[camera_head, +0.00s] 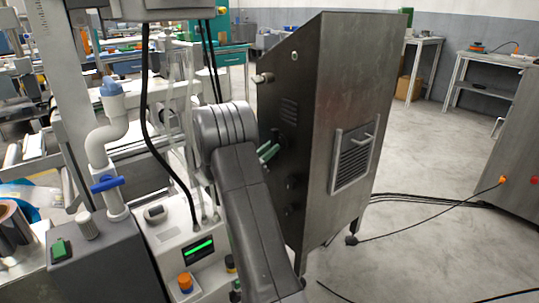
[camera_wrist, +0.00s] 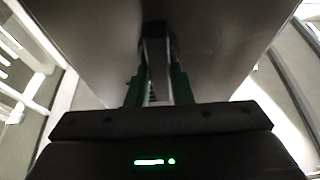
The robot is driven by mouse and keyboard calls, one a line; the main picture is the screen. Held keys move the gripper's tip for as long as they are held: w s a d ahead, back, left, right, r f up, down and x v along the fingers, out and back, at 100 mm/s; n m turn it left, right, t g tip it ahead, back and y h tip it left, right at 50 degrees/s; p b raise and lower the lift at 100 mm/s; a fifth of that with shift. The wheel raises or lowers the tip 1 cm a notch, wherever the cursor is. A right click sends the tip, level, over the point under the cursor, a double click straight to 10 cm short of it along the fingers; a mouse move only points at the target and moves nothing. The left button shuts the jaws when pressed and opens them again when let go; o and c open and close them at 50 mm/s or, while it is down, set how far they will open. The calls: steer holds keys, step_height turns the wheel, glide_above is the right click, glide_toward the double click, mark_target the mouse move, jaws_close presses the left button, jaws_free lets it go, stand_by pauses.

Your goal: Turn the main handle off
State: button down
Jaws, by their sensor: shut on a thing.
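A tall dark metal cabinet (camera_head: 335,110) stands right of centre in the head view, and its underside or face (camera_wrist: 225,35) fills the top of the wrist view. My gripper (camera_head: 268,152), with green fingers, is at the cabinet's dark left face, partly hidden by my grey arm. In the wrist view my gripper (camera_wrist: 158,72) is shut on a dark handle (camera_wrist: 154,30) that sticks out from the cabinet. The handle is hidden in the head view, and its exact turn angle is hard to tell.
Small dark knobs (camera_head: 291,182) sit on the same cabinet face. A white machine with a green display (camera_head: 198,248) and a pipe with a blue valve lever (camera_head: 107,184) stand close on the left. Cables (camera_head: 430,218) cross the open floor at right.

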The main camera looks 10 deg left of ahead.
steer(key=shift+m, duration=0.4)
steer(key=c, duration=1.3)
jaws_free()
step_height(320, 180, up, 10)
steer(key=p, duration=0.3)
steer(key=shift+p, duration=0.4)
